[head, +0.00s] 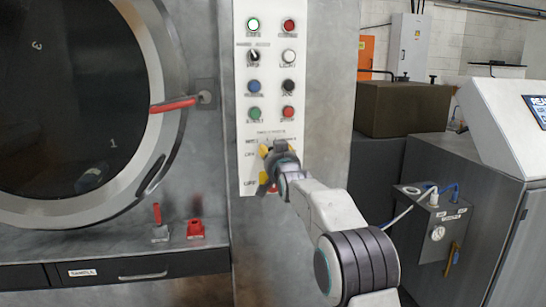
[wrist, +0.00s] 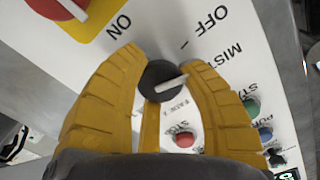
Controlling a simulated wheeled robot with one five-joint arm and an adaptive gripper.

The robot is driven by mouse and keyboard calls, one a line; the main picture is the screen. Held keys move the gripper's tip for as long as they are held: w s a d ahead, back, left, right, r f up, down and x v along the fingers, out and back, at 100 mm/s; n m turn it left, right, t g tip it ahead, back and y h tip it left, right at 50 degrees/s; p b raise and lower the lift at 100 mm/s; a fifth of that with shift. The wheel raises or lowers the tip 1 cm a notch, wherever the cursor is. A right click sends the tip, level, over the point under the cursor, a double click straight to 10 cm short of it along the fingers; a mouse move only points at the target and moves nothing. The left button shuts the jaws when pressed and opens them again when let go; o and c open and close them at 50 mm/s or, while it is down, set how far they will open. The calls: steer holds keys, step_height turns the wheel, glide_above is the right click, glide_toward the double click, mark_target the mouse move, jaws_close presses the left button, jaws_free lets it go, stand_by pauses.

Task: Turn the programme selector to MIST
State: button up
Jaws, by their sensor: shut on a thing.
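The programme selector (wrist: 158,76) is a round black knob with a white pointer bar, seen in the wrist view. The bar reaches right and slightly up, roughly toward the MIST label (wrist: 222,55); the finger between them hides any tick there. The OFF label (wrist: 207,22) is further up, and a partly hidden label sits below the knob. In the head view my gripper (head: 270,152) is at the lower part of the white panel (head: 245,120) and hides the selector.
A red knob on yellow (wrist: 62,5) is near the gripper, by the ON label (wrist: 121,24). Several buttons and a switch (head: 253,57) sit higher on the panel. Left is the round door with its red handle (head: 174,104). A grey box with hoses (head: 434,222) stands right.

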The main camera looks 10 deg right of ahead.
steer(key=shift+s+r+m+b, duration=0.1)
steer(key=shift+r+m+b, duration=0.3)
steer(key=shift+m, duration=0.9)
steer(key=shift+d+r, duration=0.1)
steer(key=o, duration=1.2)
steer(key=shift+f, duration=0.3)
steer(key=s, duration=1.2)
